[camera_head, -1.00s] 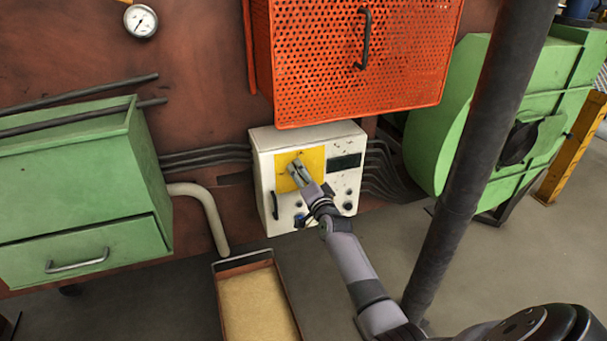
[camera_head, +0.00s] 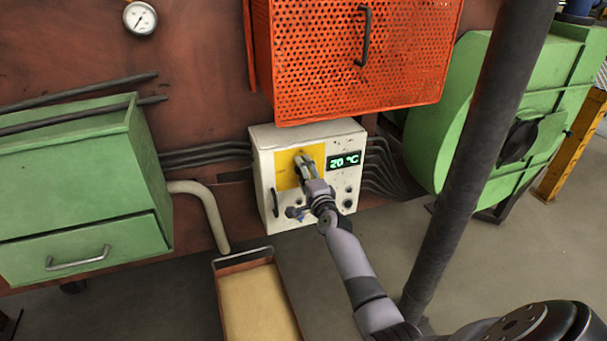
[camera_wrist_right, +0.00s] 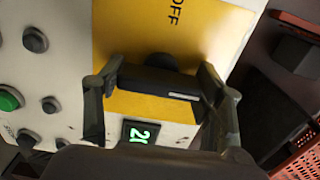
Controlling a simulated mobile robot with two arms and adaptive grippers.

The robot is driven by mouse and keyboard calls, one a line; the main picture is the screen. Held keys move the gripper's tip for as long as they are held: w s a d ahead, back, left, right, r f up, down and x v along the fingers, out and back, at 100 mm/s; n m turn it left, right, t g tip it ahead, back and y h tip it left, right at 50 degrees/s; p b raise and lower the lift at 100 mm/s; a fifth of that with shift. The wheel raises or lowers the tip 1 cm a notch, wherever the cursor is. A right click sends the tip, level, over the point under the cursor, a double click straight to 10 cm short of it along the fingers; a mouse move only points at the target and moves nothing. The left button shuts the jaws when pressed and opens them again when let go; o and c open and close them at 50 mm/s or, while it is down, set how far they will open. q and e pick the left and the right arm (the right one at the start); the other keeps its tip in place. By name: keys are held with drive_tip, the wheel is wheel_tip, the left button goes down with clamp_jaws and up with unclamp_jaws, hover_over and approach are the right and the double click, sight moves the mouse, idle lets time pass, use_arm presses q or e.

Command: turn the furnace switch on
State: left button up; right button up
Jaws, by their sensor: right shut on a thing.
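The furnace switch (camera_wrist_right: 158,80) is a dark bar-shaped handle on the yellow plate (camera_head: 286,177) of a white control box (camera_head: 262,152). My right gripper (camera_head: 304,164) is at the plate, its fingers on either side of the handle; the right wrist view also shows my gripper (camera_wrist_right: 160,90) shut on it. The word OFF is readable on the plate in the wrist view. The display (camera_head: 344,161) on the box is lit and reads 20 °C in the head view. My left gripper is not in view.
An orange perforated cover (camera_head: 350,70) hangs just above the box. A dark pole (camera_head: 478,150) stands to the right of my arm. A green cabinet (camera_head: 80,185) is at left, and a tray (camera_head: 258,305) lies below the box.

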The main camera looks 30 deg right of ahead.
idle(0.4)
drive_tip(key=o, duration=1.1)
drive_tip(key=shift+c, duration=0.2)
drive_tip(key=shift+o, duration=0.5)
drive_tip(key=v, duration=1.2)
drive_tip(key=shift+f, duration=0.1)
